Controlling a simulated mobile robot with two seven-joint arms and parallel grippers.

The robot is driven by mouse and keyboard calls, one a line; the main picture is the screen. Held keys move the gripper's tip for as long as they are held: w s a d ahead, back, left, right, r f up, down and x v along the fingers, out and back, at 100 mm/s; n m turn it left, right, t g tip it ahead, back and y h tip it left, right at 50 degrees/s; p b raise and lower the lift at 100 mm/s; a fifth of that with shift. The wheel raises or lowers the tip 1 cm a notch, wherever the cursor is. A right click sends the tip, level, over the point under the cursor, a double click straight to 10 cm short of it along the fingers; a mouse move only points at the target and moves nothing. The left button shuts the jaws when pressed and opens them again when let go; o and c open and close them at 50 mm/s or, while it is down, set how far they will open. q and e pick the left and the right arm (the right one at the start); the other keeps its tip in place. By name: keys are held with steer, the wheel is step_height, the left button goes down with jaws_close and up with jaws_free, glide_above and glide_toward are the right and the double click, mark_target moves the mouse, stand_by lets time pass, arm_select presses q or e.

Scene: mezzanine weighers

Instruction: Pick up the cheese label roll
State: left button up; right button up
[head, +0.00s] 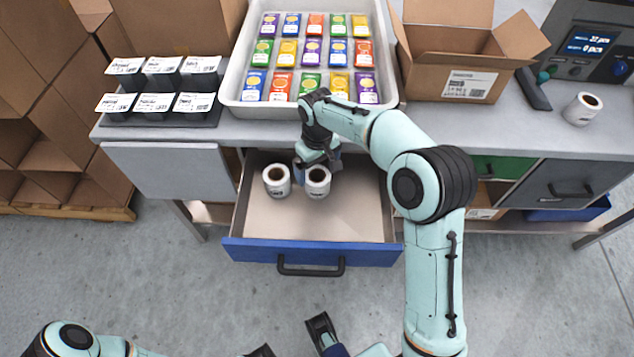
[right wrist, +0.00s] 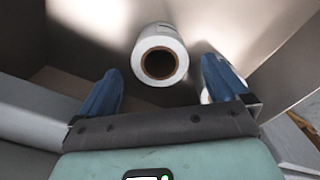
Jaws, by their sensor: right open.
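Two white label rolls stand upright side by side in the open drawer (head: 350,222), a left roll (head: 277,181) and a right roll (head: 318,183). Each has dark print, too small to read, so I cannot tell which is cheese. My right gripper (head: 318,166) is open, reaching down at the right roll and partly covering it. In the right wrist view one roll (right wrist: 160,70) shows its brown core between and beyond the blue fingers, with no visible grip. My left gripper (head: 291,341) is at the bottom edge, empty, its fingers apart and partly cut off.
A third white roll (head: 582,109) stands on the counter at right. A tray (head: 232,88) of colourful packs, an open carton (head: 447,68) and black label holders (head: 160,110) occupy the counter above the drawer. The drawer's right half is bare.

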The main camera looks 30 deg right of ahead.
mark_target(317, 177)
step_height(317, 177, down, 5)
steer(key=shift+b, duration=0.4)
steer(key=shift+r, duration=0.1)
steer(key=c, duration=1.1)
